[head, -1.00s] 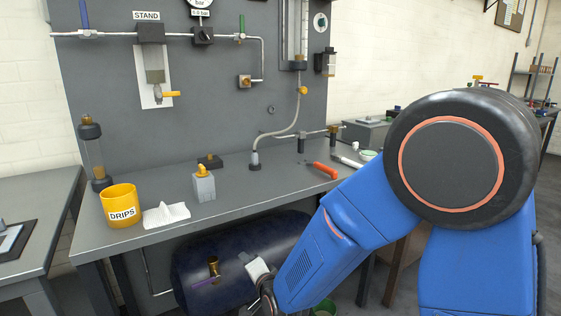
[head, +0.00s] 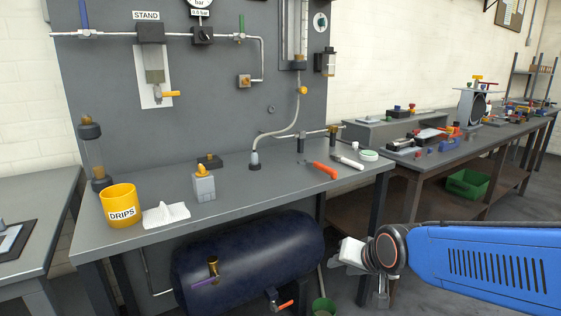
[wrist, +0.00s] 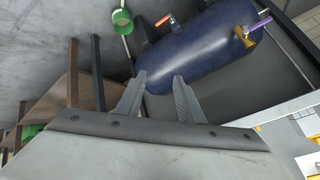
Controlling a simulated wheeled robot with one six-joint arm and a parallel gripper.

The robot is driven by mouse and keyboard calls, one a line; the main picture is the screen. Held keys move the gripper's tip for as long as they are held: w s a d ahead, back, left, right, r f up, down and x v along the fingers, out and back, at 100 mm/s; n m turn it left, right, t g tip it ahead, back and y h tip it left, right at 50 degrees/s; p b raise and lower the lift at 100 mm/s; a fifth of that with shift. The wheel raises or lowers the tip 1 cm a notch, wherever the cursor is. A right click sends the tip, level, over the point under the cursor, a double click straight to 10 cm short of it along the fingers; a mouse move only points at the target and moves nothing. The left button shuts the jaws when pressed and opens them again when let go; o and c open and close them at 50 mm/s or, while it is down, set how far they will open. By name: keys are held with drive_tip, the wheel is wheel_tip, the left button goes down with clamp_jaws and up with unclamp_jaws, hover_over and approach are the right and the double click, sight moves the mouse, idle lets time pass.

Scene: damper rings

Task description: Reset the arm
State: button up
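My blue arm (head: 480,262) reaches in from the right edge of the head view, low and in front of the bench. My gripper (wrist: 160,76) shows in the wrist view with its two grey fingers apart and nothing between them. In the head view the gripper end is small and pale beside the dark wrist joint, and its fingers are hard to make out. The dark blue tank (wrist: 200,50) lies beyond the fingers in the wrist view. The tank also shows under the bench in the head view (head: 255,250).
The grey bench (head: 260,205) carries a yellow DRIPS cup (head: 121,207), a white cloth (head: 166,214), a grey block (head: 204,188) and an orange-handled tool (head: 322,170). A second bench (head: 450,155) with several parts stands at the right. A green bucket (head: 323,307) is on the floor.

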drive_tip(key=s+d+r+n+g+h, duration=0.1)
drive_tip(key=s+d, duration=0.5)
drive_tip(key=s, duration=0.3)
drive_tip(key=s+d+n+g+h, duration=0.1)
drive_tip(key=s+d+g, duration=0.1)
drive_tip(key=s+d, duration=0.4)
drive_tip(key=s, duration=0.4)
drive_tip(key=shift+d+r+n+h, duration=0.35)
drive_tip(key=shift+r+n+h, duration=0.05)
